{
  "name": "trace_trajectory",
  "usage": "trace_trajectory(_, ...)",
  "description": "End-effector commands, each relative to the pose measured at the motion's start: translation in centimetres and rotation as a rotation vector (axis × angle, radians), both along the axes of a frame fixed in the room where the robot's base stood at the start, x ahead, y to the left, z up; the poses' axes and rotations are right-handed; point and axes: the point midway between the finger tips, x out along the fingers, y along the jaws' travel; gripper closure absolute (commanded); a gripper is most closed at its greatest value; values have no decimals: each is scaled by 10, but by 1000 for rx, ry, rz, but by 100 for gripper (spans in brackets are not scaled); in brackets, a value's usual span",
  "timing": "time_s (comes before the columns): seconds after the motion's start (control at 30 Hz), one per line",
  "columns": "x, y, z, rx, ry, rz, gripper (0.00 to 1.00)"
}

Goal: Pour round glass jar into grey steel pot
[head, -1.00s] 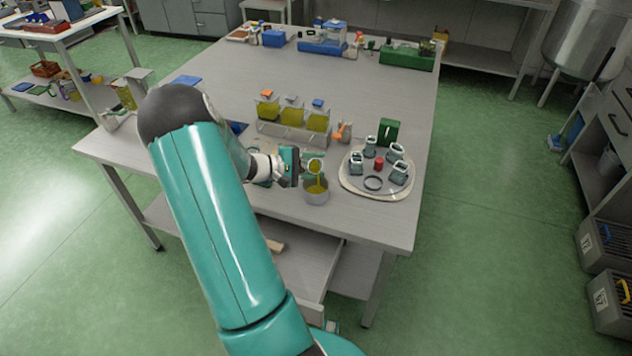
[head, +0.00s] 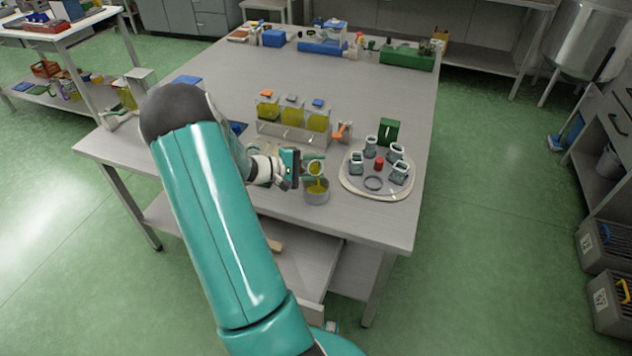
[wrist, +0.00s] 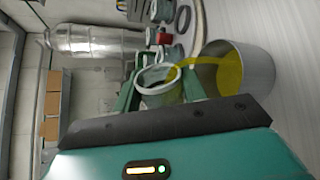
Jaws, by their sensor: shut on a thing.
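The round glass jar (wrist: 158,80) is held between the fingers of my gripper (wrist: 150,92), which is shut on it. In the head view the jar (head: 315,169) is tilted above the grey steel pot (head: 317,196), with my gripper (head: 305,168) at its left. A yellow-green stream runs from the jar's mouth into the pot. The pot stands upright on the table near its front edge. In the wrist view the pot (wrist: 262,72) holds yellow-green liquid, and the stream arcs over its rim. The jar's far side is partly hidden by the fingers.
A round tray (head: 350,188) with several small jars, a red item and a dark ring stands right of the pot. A rack (head: 275,132) of yellow-filled containers stands behind. A green block (head: 388,131) stands behind the tray. The table's middle (head: 340,90) is clear.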

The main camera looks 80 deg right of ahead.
Motion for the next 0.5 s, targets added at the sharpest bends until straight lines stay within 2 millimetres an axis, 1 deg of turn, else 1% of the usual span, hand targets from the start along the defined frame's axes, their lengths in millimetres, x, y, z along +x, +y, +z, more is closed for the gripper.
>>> trace_trajectory(0.5, -1, 1, -3, -26, -22, 0, 83)
